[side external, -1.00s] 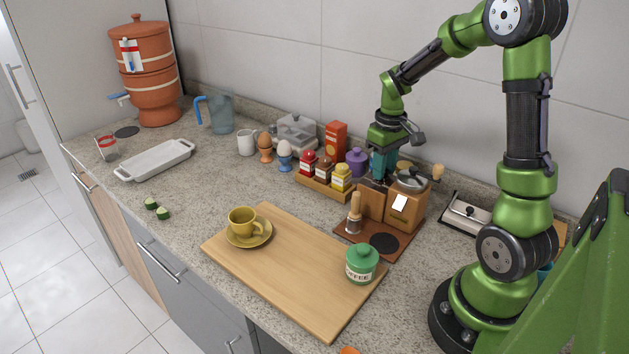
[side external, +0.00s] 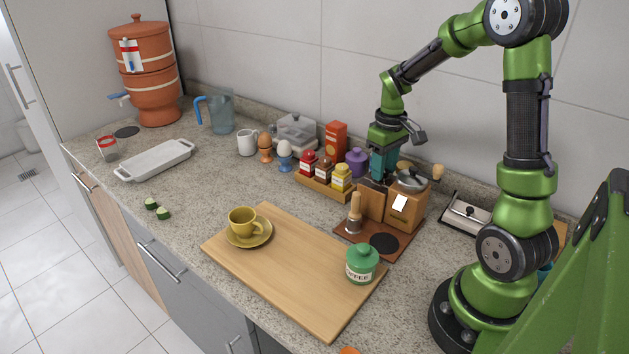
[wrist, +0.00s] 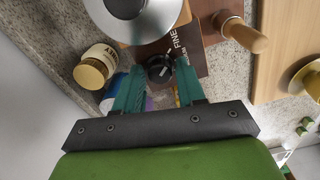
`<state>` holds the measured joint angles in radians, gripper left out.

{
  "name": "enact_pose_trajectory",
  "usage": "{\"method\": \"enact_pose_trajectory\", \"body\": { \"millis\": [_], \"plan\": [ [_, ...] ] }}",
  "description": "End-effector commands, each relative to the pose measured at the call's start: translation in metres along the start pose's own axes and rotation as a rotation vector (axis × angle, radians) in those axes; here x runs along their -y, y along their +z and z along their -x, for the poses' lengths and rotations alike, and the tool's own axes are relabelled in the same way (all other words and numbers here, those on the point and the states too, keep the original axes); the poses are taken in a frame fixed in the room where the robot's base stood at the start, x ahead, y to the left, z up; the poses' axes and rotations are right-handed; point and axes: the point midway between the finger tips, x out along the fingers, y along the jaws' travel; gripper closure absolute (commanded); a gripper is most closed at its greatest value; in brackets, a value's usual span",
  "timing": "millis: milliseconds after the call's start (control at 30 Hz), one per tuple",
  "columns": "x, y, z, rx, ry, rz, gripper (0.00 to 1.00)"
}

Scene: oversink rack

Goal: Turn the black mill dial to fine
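The black mill dial (wrist: 159,69) sits on the mill's wooden side, with a pale pointer mark and the printed word FINE beside it. The wooden mill (side external: 407,210), with its metal top and crank, stands at the back of the brown board. My gripper (wrist: 159,66) has its teal fingers on either side of the dial in the wrist view. The fingers look apart from it, with small gaps. In the side view my gripper (side external: 376,180) points down just left of the mill, and the dial is hidden there.
A spice tray (side external: 323,187) with several jars stands close left of my gripper. A wooden-handled tamper (side external: 354,215) and a round black mat (side external: 384,243) are in front of the mill. The cutting board holds a yellow cup (side external: 243,220) and a green coffee jar (side external: 362,262).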

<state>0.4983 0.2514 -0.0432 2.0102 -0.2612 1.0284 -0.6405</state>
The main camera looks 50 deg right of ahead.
Motion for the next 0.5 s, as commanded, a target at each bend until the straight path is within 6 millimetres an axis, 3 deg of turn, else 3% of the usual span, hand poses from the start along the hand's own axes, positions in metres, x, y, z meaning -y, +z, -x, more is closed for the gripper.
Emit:
{"method": "enact_pose_trajectory", "body": {
  "millis": [167,500],
  "plan": [
    [0.0,-0.001,0.017,-0.004,0.002,0.0,0.61],
    [-0.001,-0.001,0.096,-0.007,0.003,0.0,0.61]
  ]
}}
